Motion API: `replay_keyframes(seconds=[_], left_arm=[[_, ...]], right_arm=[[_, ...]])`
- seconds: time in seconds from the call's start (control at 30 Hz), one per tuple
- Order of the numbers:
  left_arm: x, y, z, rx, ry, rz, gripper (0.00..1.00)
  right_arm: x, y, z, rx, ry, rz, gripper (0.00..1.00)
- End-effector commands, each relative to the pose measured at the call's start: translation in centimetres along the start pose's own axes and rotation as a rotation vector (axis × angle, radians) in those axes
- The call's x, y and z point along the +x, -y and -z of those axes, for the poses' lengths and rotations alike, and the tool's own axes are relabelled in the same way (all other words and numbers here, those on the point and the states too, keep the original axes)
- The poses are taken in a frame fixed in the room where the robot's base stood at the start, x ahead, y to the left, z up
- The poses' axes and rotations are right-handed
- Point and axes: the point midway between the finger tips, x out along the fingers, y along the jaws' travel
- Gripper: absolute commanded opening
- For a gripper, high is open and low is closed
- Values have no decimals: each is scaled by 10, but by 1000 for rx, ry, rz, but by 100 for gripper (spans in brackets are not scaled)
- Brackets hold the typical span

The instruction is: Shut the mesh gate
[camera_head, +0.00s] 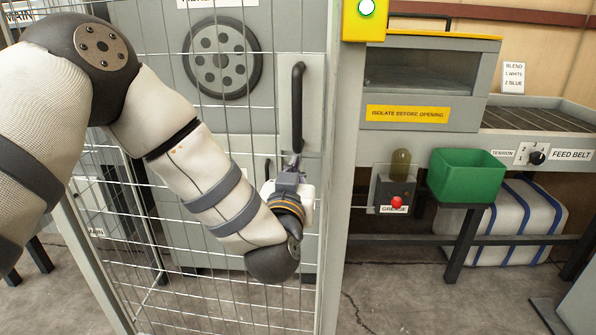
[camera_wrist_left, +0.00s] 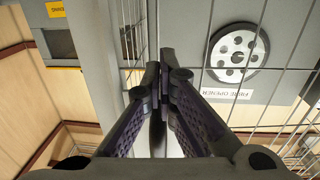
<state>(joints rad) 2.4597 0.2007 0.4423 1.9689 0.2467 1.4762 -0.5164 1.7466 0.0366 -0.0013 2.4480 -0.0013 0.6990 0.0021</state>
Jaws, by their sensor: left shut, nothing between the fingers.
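The mesh gate (camera_head: 225,130) stands in front of me, a wire grid in a grey frame. Its right edge lies close beside the grey post (camera_head: 346,170); I cannot tell whether a small gap remains. A black upright handle (camera_head: 298,107) is on a plate at the gate's right side. My left gripper (camera_head: 294,162) is just below the handle's lower end, shut and empty. In the left wrist view my left gripper (camera_wrist_left: 164,82) has its fingertips together in front of the gate; contact with the handle cannot be told. My right gripper is not in view.
A round hatch (camera_head: 220,58) shows behind the mesh.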

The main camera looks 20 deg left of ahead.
Motion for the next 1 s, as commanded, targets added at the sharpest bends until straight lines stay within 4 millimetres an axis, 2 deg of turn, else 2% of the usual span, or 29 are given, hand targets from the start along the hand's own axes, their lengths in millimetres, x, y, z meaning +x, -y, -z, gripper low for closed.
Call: replay_keyframes(seconds=[0.43,0.6,0.73,0.83,1.0], left_arm=[[8,0,-1,0,1,1,0],[42,0,-9,1,6,4,0],[67,1,-7,1,4,3,0],[78,1,-3,0,0,1,0],[81,2,3,-1,-6,0,0]], right_arm=[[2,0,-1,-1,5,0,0],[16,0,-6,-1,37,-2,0],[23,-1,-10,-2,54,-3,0],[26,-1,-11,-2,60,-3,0],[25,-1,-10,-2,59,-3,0]])
